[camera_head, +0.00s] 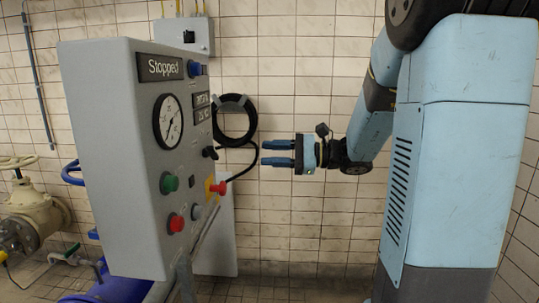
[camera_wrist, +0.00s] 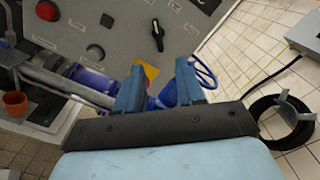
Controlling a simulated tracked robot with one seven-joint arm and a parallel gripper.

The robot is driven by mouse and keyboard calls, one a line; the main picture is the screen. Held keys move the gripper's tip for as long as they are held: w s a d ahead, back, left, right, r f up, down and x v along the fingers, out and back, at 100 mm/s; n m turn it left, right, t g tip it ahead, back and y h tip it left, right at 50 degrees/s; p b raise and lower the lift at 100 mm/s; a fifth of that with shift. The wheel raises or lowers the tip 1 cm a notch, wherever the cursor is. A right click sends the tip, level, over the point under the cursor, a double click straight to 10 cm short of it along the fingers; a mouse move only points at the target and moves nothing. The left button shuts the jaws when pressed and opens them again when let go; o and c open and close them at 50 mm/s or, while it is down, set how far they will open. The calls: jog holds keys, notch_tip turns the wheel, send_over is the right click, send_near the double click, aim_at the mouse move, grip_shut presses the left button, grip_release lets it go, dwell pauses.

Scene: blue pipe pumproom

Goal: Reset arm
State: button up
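My gripper (camera_head: 277,153) is in the middle of the head view, pointing left toward the grey control panel (camera_head: 105,150), apart from its front face. Its two blue fingers are spread with a gap between them and nothing held. In the wrist view the gripper (camera_wrist: 160,90) shows both fingers parallel and apart, with the panel face beyond. The light blue arm (camera_head: 384,95) reaches down from the upper right, bent, to the gripper.
The panel carries a "Stopped" display (camera_head: 160,68), a gauge (camera_head: 168,121), a green button (camera_head: 169,183), a red button (camera_head: 175,223) and a red emergency knob (camera_head: 218,188). A black hose coil (camera_head: 235,101) hangs on the tiled wall. A beige valve (camera_head: 33,212) stands at left.

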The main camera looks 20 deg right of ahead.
jog(key=s+a+f+n+g+h, duration=0.2)
jog(key=s+n+h, duration=0.1)
jog(key=s, duration=0.4)
jog(key=s+a+f+n+g+h, duration=0.2)
jog(key=s+n+g+h, duration=0.15)
jog(key=s, duration=0.35)
jog(key=s+d+n+t+h, duration=0.5)
jog(key=s+d+n+h, duration=0.2)
jog(key=h, duration=0.3)
jog(key=shift+d+f, duration=0.4)
jog(key=shift+d, duration=0.2)
jog(key=shift+h, duration=0.25)
jog(key=shift+c, duration=0.2)
